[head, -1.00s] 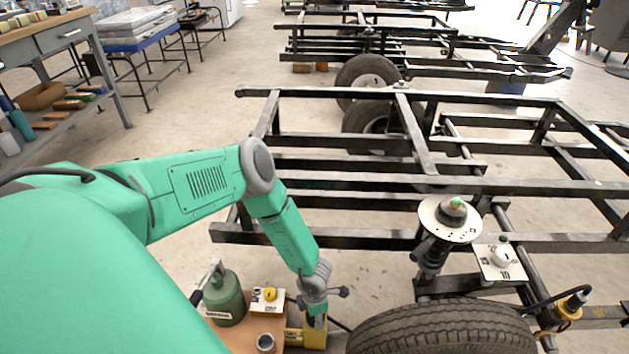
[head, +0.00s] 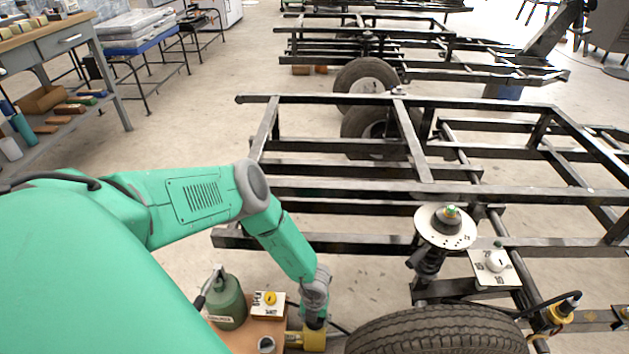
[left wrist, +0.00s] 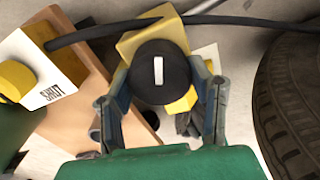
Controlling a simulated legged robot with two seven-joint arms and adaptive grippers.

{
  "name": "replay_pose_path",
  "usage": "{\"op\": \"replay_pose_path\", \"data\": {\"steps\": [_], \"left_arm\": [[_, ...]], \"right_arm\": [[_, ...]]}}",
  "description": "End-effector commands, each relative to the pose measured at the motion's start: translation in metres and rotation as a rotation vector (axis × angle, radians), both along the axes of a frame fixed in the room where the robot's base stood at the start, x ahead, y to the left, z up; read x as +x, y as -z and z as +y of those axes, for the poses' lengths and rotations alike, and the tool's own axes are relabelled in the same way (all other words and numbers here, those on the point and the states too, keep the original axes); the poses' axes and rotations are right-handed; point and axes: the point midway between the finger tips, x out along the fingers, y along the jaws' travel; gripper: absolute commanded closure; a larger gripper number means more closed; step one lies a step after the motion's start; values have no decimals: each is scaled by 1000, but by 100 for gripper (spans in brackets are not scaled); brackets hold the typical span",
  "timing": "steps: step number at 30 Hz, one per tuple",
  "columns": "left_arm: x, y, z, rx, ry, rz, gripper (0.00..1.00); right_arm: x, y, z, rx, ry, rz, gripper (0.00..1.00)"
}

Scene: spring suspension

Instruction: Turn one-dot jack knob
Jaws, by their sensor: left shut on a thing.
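A round black knob (left wrist: 160,72) with a white bar mark sits on a yellow jack body (left wrist: 150,36) in the left wrist view. The white bar stands nearly upright in that picture. My left gripper (left wrist: 160,88) is shut on the black knob, one finger on each side. In the head view, my left gripper (head: 315,322) points down at the yellow jack body (head: 313,341), and the knob is hidden there. I cannot make out a dot on the knob. My right gripper is not in view.
A yellow knob on an OPEN/SHUT plate (head: 269,304) and a green bottle (head: 226,302) stand left of the gripper. A tire (head: 440,332) is close on the right. A round disc (head: 446,228) and a white dial plate (head: 491,267) are by the black frame (head: 350,190).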

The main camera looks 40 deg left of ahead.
Motion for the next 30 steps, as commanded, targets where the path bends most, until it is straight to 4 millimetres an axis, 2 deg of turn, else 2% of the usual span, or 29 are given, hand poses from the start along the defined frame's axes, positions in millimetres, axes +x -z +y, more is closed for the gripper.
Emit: {"op": "replay_pose_path", "data": {"steps": [1, 15, 30], "left_arm": [[7, -4, 0, -1, -45, -13, 82], [8, -3, 1, -1, -380, -13, 82], [9, -3, 2, 0, -474, -13, 82]], "right_arm": [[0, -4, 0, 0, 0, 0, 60], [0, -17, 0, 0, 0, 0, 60], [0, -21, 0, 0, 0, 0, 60]]}}
